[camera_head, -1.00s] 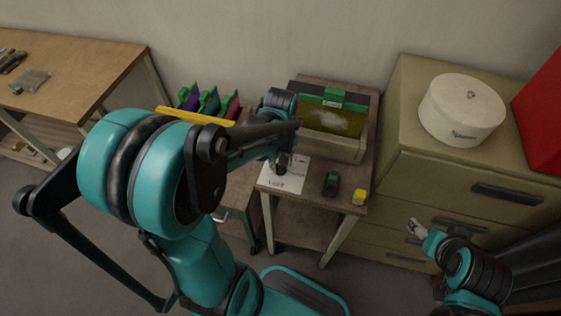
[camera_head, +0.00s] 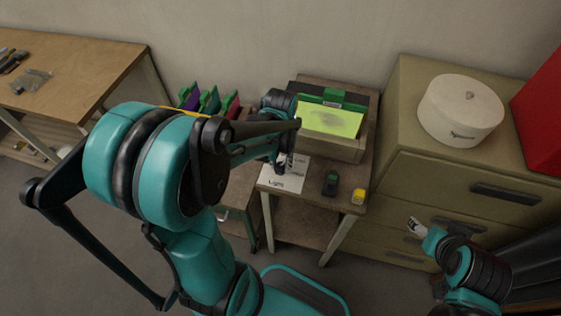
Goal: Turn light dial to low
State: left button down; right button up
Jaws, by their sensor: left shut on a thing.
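My left gripper (camera_head: 280,168) reaches down to the white card marked "Light" (camera_head: 285,184) on the small table. It is shut on the light dial there; the dial is mostly hidden by the fingers, and its setting cannot be read.
A dark green-black object (camera_head: 330,184) and a small yellow one (camera_head: 358,196) stand right of the card. Coloured items (camera_head: 209,101) stand in a row at left. A cream drawer cabinet (camera_head: 430,165) with a round white box (camera_head: 461,108) borders the table on the right.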

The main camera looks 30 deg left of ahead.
aim_at(281, 165)
dwell(0.3)
pick_arm(q)
jog(key=c, duration=1.2)
grip_release()
jog(key=shift+r, duration=0.15)
notch_tip(281, 165, up, 12)
jog(key=s+d+f+m+t, duration=0.1)
jog(key=s+d+m+t, duration=0.1)
jog(key=s+d+t, duration=0.3)
jog(key=shift+s+d+f+m+t, duration=0.15)
jog(key=shift+d+m+t, duration=0.25)
jog(key=shift+d+t, duration=0.6)
